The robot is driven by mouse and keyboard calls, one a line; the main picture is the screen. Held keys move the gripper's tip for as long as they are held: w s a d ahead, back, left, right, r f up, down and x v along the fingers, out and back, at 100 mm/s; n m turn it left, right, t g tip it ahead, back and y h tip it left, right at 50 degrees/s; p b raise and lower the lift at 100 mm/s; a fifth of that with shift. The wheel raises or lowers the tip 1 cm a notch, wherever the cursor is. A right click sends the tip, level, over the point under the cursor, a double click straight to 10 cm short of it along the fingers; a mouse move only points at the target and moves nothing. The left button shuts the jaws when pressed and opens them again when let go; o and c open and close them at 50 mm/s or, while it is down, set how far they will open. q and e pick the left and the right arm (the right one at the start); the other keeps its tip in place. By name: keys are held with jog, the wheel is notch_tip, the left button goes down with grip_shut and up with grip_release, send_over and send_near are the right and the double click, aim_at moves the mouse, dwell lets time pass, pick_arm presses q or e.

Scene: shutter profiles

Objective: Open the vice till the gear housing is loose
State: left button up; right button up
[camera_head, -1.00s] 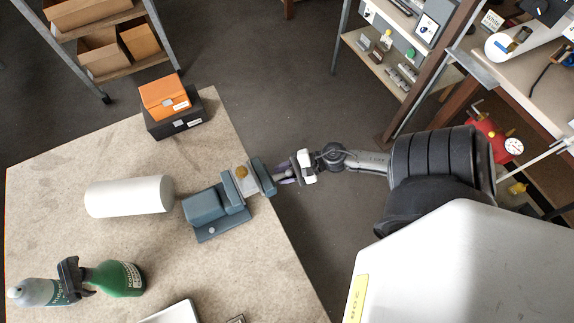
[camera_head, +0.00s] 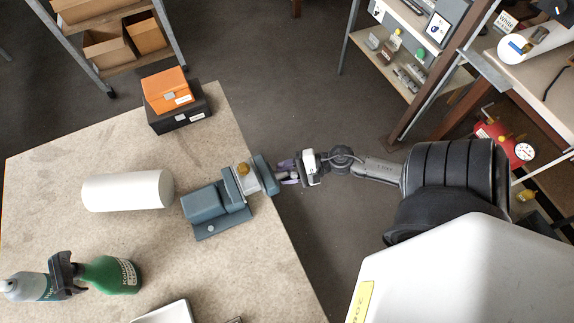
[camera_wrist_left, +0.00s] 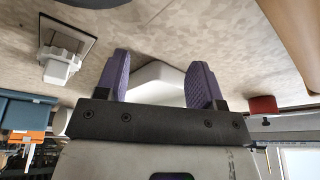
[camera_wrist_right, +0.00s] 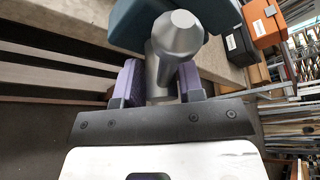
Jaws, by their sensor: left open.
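The teal vice (camera_head: 206,204) lies at the right edge of the table. A pale grey block with a gold knob, which looks like the gear housing (camera_head: 246,182), sits between its jaws. My right gripper (camera_head: 287,172) is just right of the vice's outer jaw, beyond the table edge. In the right wrist view its purple fingers (camera_wrist_right: 161,88) close on both sides of the grey vice handle (camera_wrist_right: 176,42). My left gripper (camera_wrist_left: 160,82) shows only in the left wrist view; it is open, with a white object behind the gap between its fingers.
A white cylinder (camera_head: 127,190) lies left of the vice. An orange box (camera_head: 167,90) sits on a black box (camera_head: 181,117) at the back. A green bottle (camera_head: 112,275) lies at front left. A shelf unit (camera_head: 405,65) stands at the right. Dark floor lies beyond the table edge.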

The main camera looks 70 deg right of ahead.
jog(key=o, duration=0.3)
jog(key=shift+o, duration=0.2)
jog(key=shift+r, duration=0.15)
jog(key=shift+r, duration=0.3)
jog(key=shift+o, duration=0.3)
jog(key=r, duration=0.3)
jog(key=shift+s+a+r+p, duration=0.15)
jog(key=shift+s+r+p, duration=0.15)
jog(key=shift+r+p, duration=0.1)
jog(key=s+r, duration=0.2)
jog(key=s, duration=0.1)
jog(key=s+d+r, duration=0.1)
jog(key=s+r, duration=0.1)
jog(key=s, duration=0.2)
jog(key=s+d+r+b, duration=0.1)
jog(key=s+r, duration=0.1)
jog(key=s, duration=0.1)
jog(key=shift+s+d+r, duration=0.2)
jog(key=shift+s, duration=0.2)
jog(key=shift+c, duration=0.3)
